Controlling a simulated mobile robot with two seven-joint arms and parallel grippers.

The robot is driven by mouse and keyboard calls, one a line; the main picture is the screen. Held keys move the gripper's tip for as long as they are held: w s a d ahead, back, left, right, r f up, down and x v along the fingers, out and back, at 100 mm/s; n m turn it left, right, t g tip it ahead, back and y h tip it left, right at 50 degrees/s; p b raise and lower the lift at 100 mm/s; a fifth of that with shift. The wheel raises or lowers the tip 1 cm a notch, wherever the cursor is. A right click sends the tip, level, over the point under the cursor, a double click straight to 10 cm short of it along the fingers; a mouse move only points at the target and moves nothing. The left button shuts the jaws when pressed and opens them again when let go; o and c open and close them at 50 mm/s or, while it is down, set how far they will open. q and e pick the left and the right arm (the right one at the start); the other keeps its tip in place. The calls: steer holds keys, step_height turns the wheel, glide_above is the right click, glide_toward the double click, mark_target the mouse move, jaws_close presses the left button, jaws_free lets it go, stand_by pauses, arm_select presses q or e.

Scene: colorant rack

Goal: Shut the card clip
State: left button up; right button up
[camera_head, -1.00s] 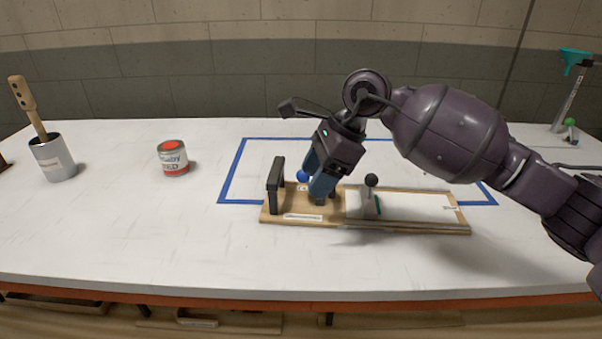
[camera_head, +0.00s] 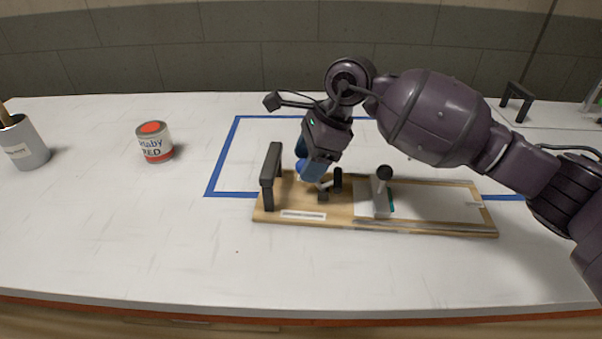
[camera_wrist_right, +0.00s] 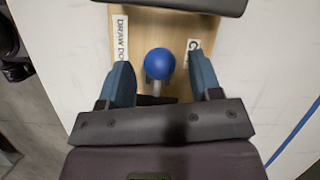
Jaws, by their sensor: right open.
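The wooden board (camera_head: 340,215) lies on the table with a white card area (camera_head: 430,200) on its right part. A blue ball knob (camera_wrist_right: 160,63) on a short lever stands between the fingers of my right gripper (camera_wrist_right: 164,85) in the right wrist view. The fingers are open, one on each side of the knob, with gaps to both. In the head view the right gripper (camera_head: 310,172) hangs over the left part of the board and partly hides the blue knob (camera_head: 301,148). I cannot tell whether the knob's lever is the card clip. My left gripper is not in view.
A black upright handle (camera_head: 271,177) stands at the board's left end. A dark ball knob (camera_head: 384,172) rises from a slider block on the board. A red-lidded can (camera_head: 155,145) and a grey pot (camera_head: 24,148) stand left. The table front is clear.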

steer(key=shift+x, duration=1.9)
jaws_close()
